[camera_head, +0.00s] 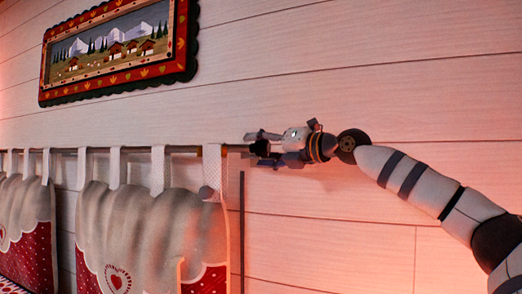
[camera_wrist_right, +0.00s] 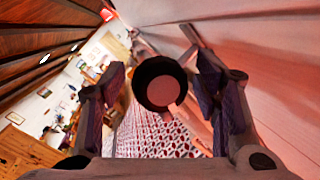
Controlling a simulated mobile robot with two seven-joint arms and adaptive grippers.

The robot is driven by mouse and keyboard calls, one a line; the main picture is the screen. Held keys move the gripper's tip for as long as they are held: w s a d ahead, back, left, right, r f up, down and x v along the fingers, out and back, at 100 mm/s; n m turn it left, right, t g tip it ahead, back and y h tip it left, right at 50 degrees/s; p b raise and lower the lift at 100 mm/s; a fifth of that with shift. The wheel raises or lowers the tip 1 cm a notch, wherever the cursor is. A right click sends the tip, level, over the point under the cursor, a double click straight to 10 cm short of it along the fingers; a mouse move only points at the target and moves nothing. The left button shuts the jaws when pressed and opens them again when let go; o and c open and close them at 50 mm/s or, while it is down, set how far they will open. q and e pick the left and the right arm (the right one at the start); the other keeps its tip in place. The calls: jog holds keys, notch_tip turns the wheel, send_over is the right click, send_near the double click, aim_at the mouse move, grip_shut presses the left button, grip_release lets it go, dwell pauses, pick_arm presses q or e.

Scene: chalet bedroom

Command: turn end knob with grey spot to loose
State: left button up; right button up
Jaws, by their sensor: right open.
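A dark round end knob (camera_head: 260,147) sits at the right end of the curtain rod (camera_head: 236,149) in the head view. In the right wrist view the knob (camera_wrist_right: 142,92) faces me as a black ring around a paler, pinkish-grey round face (camera_wrist_right: 163,91). My right gripper (camera_head: 264,148) is open at the rod's end. In the wrist view its two fingers (camera_wrist_right: 160,82) stand left and right of the knob, with gaps on both sides. My left gripper is not in view.
Pale curtains with red hems (camera_head: 140,225) hang by loops from the rod. A framed mountain picture (camera_head: 120,48) hangs above. The plank wall (camera_head: 340,70) lies close behind my right arm. The wrist view shows the room beyond, with a wooden ceiling (camera_wrist_right: 45,45).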

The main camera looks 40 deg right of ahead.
jog(key=c, duration=1.2)
jog(key=shift+o, duration=0.2)
